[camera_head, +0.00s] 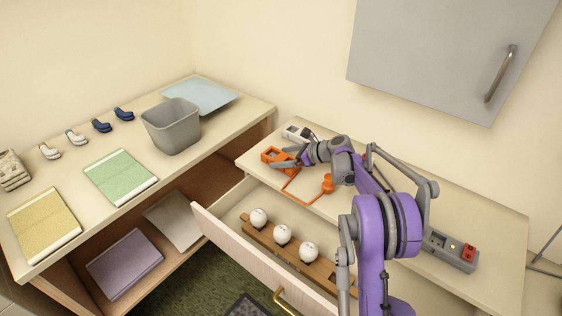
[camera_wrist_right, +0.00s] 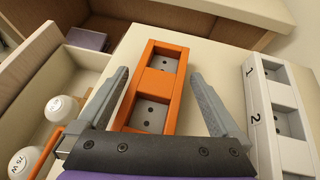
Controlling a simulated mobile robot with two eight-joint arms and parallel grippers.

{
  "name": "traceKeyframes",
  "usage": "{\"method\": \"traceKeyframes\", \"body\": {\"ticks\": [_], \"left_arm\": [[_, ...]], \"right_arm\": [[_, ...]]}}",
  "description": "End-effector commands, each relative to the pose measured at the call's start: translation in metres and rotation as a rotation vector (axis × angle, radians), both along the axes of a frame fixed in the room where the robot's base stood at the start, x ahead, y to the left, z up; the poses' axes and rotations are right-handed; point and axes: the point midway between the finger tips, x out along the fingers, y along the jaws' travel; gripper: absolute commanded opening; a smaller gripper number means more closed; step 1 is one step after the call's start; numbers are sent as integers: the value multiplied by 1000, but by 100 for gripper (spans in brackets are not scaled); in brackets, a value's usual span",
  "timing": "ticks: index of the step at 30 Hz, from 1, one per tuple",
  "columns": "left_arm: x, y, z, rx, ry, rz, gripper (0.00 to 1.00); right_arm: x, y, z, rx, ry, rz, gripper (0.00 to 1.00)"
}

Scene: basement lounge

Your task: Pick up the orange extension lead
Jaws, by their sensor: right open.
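The orange extension lead (camera_head: 270,155) lies on the beige top above the open drawer. Its cord runs to an orange plug (camera_head: 327,184) on the same top. In the right wrist view the lead (camera_wrist_right: 158,83) is an orange block with two grey sockets. My right gripper (camera_head: 284,156) is at the lead, and in its wrist view the open fingers (camera_wrist_right: 158,76) stand on either side of the block, with a gap on each side. Nothing is held. My left gripper is not in view.
A white numbered socket strip (camera_head: 297,132) lies close beside the lead; it also shows at right in the wrist view (camera_wrist_right: 272,115). A grey strip with a red switch (camera_head: 450,250) lies farther right. The open drawer (camera_head: 225,220) holds white bulbs. A grey bin (camera_head: 172,127) stands left.

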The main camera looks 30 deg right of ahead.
Motion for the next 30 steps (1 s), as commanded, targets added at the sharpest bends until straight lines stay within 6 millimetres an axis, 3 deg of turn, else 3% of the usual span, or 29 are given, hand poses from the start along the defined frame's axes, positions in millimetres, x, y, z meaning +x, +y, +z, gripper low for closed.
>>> {"method": "traceKeyframes", "body": {"ticks": [8, 25, 30], "left_arm": [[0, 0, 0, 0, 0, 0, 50], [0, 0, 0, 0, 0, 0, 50], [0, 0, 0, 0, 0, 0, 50]], "right_arm": [[6, 4, -4, -1, 1, 0, 100], [5, 4, -4, -1, 0, 0, 0], [5, 4, -4, 0, 0, 0, 0]]}}
